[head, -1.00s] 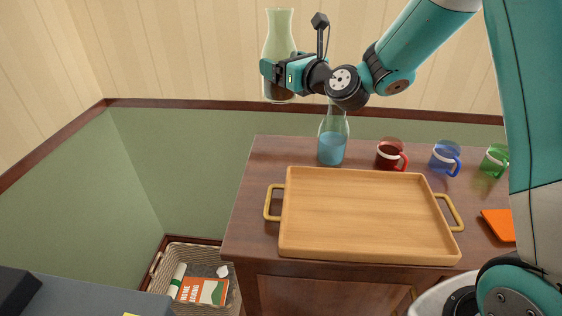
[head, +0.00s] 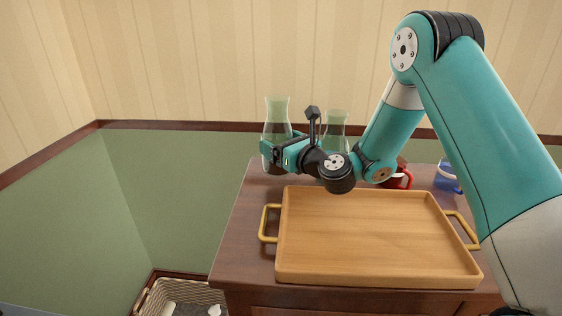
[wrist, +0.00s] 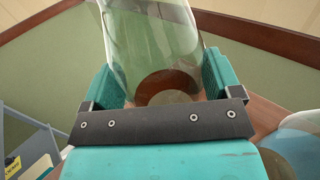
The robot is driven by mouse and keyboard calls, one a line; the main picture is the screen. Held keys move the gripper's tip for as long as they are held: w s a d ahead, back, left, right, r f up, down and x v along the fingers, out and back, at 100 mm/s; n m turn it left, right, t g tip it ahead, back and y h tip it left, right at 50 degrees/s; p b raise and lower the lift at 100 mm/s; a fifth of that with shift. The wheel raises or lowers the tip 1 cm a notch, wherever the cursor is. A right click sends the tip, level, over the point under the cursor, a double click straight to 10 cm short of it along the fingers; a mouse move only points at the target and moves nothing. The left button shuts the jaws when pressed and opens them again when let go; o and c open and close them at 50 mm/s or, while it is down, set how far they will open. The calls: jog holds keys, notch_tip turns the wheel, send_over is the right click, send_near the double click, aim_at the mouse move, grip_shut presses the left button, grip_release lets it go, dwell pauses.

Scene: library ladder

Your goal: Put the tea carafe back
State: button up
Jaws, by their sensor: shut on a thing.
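The tea carafe (head: 277,112) is clear glass with dark brown tea at its bottom. My gripper (head: 276,148) is shut on its body and holds it upright at the back left corner of the cabinet top. I cannot tell whether its base touches the wood. In the wrist view the carafe (wrist: 150,45) stands between the two teal fingers of my gripper (wrist: 160,80). A second carafe (head: 336,128) is just right of it, its lower part hidden by my wrist. Its blue liquid shows at the right of the wrist view (wrist: 302,135).
A wooden tray (head: 375,240) with brass handles covers the front of the cabinet top (head: 240,240). A red mug (head: 402,180) and a blue mug (head: 446,180) stand at the back right, partly hidden by my arm. A wicker basket (head: 185,292) is on the floor at the lower left.

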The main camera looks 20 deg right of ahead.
jog(key=shift+f+b, duration=0.65)
jog(key=shift+f, duration=1)
jog(key=shift+f, duration=0.2)
jog(key=o, duration=1.4)
jog(key=shift+c, duration=0.2)
jog(key=b+v, duration=1)
jog(key=v, duration=0.1)
jog(key=shift+w+f, duration=0.1)
jog(key=shift+f, duration=0.05)
jog(key=shift+s+d+r, duration=0.2)
jog(key=shift+s, duration=0.4)
